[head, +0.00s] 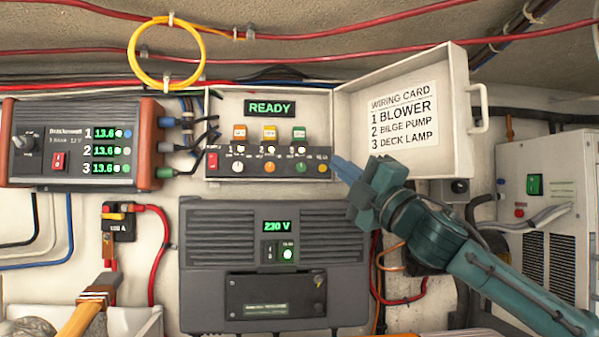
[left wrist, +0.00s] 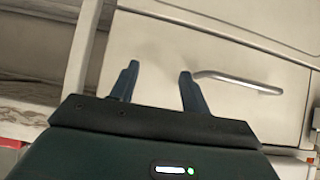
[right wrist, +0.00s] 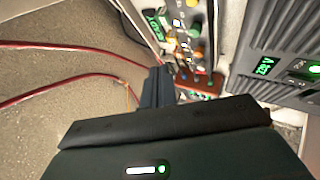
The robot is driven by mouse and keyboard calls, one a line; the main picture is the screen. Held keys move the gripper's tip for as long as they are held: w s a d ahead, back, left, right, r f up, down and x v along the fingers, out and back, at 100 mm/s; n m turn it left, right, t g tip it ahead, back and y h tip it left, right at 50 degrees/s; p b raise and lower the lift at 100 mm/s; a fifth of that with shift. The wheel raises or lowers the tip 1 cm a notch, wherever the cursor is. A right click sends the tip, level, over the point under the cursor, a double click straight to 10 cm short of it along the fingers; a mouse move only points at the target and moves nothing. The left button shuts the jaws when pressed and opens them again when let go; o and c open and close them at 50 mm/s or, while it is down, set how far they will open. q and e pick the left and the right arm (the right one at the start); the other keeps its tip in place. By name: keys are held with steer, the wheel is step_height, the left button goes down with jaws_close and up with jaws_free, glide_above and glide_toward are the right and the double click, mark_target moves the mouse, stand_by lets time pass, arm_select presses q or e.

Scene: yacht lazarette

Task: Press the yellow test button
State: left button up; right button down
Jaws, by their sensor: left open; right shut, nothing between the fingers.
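The yellow test button (head: 322,168) is a small round button at the lower right end of the test box panel (head: 259,158). The box stands open on the wall, with a green READY display (head: 269,107) above three coloured tiles. My right gripper (head: 340,164) is shut and empty, its fingertips close to the right of the button; I cannot tell whether they touch it. In the right wrist view its shut fingers (right wrist: 158,86) point toward the panel (right wrist: 190,45). My left gripper (left wrist: 158,82) is open and empty in front of a pale locker door (left wrist: 240,60).
The open lid (head: 405,110) with a wiring card juts out above my right gripper. A grey 230 V unit (head: 275,255) is below the box. A power supply (head: 82,143) with cables is on the left. A hammer (head: 92,305) and white bin are at lower left.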

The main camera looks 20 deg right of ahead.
glide_toward(323, 168)
steer(key=shift+w+a+r, duration=0.5)
steer(key=shift+w+r, duration=0.1)
steer(key=shift+r, duration=0.15)
steer(key=shift+w+a+r, duration=0.55)
steer(key=shift+w+r, duration=0.05)
steer(key=shift+r, duration=0.15)
steer(key=shift+w+a+r, duration=0.5)
steer(key=shift+w+r, duration=0.1)
steer(key=shift+r, duration=0.2)
stand_by(0.7)
steer(key=shift+w+d, duration=0.1)
steer(key=shift+w, duration=0.3)
